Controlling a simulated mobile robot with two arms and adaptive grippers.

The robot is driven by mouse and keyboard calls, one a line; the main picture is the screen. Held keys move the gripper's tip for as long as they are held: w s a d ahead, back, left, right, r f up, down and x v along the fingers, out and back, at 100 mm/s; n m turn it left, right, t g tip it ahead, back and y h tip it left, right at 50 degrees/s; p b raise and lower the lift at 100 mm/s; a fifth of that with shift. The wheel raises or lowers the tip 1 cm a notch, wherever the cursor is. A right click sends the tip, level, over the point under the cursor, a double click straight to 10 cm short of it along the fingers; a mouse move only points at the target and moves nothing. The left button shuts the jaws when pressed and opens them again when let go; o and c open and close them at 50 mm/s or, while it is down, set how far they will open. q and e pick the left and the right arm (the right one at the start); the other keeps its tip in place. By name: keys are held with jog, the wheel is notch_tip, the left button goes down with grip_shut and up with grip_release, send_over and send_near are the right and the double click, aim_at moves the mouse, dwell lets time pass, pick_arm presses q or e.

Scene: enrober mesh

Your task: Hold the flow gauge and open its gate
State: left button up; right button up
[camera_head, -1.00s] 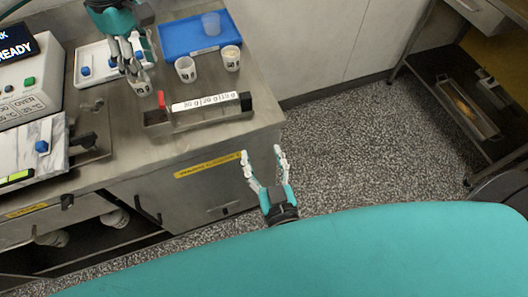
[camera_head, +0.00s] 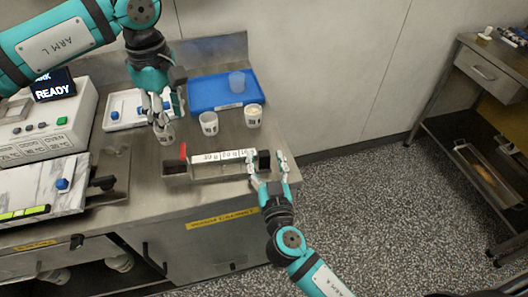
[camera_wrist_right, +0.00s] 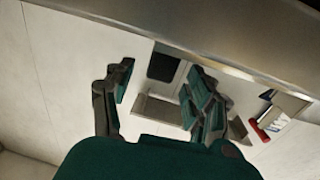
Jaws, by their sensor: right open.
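The flow gauge appears to be the metal trough (camera_head: 220,172) on the steel counter, with a white gram scale, a red tab (camera_head: 183,152) at its left end and a black block (camera_head: 264,157) at its right end. My right gripper (camera_head: 268,165) is open by that right end; its fingers seem to stand either side of the block. The right wrist view shows the open fingers (camera_wrist_right: 160,95), the black block (camera_wrist_right: 163,66) beyond them and the red tab (camera_wrist_right: 259,131) to the right. My left gripper (camera_head: 160,112) points down at a small cup (camera_head: 165,135); its grip is unclear.
Two more cups, one empty-looking (camera_head: 209,123) and one filled (camera_head: 253,116), stand behind the trough. A blue tray (camera_head: 215,103) with a clear cup lies further back. A control box (camera_head: 45,120) and a marble slab (camera_head: 45,185) are at left. The counter's right edge is close.

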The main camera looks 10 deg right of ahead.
jog(key=shift+w, duration=1.5)
grip_shut()
